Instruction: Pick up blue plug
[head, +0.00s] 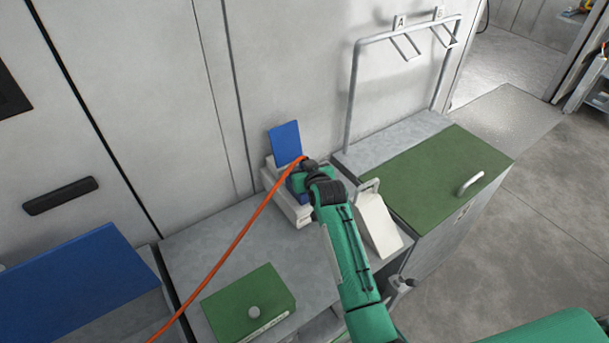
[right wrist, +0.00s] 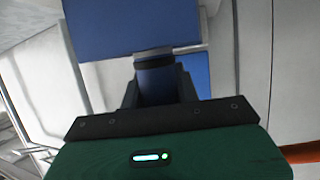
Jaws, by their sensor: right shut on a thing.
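The blue plug (right wrist: 155,85) is a blue cylinder with a dark band near its top in the right wrist view. My right gripper (right wrist: 157,92) is shut around it, with one dark finger on each side. In the head view my right gripper (head: 303,180) is at the pale box (head: 297,212) against the wall, and its wrist hides most of the held plug. An orange cable (head: 240,221) runs from the gripper area down to the lower left. I cannot tell whether the plug still touches the box. My left gripper is not in view.
A blue panel (head: 285,143) stands upright behind the box. A white sloped piece (head: 377,225) is close on the right. A green-topped cabinet (head: 430,180) with a metal frame (head: 352,95) stands further right. A green box (head: 248,303) with a knob is in front.

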